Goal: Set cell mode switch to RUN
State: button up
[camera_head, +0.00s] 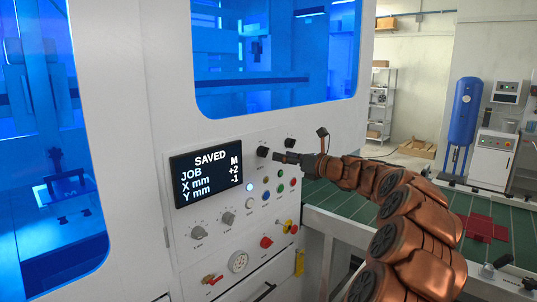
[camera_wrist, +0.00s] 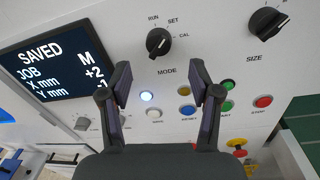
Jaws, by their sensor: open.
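The mode switch (camera_wrist: 158,42) is a black rotary knob on the white panel, with RUN, SET and CAL printed around its top. Its pointer seems to lean to the upper right, toward SET, but is hard to read. It also shows in the head view (camera_head: 262,151), just left of my gripper (camera_head: 283,158). In the wrist view my gripper (camera_wrist: 160,72) is open and empty. Its two fingers stand apart below the knob, to either side of the MODE label, and the knob lies beyond their tips, apart from them.
The display (camera_head: 207,173) reads SAVED, JOB M, X mm +2, Y mm -1. The similar SIZE knob (camera_wrist: 268,22) sits to the right. Several coloured buttons, a lit white one (camera_wrist: 146,96) and an emergency stop (camera_wrist: 237,143) lie below. A green conveyor (camera_head: 350,205) runs to the right.

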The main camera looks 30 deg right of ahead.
aim_at(264, 152)
jog(key=x, duration=0.6)
jog(key=shift+w+a+p, duration=0.2)
jog(key=shift+w+p, duration=0.1)
jog(key=shift+p, duration=0.15)
jog(key=c, duration=1.2)
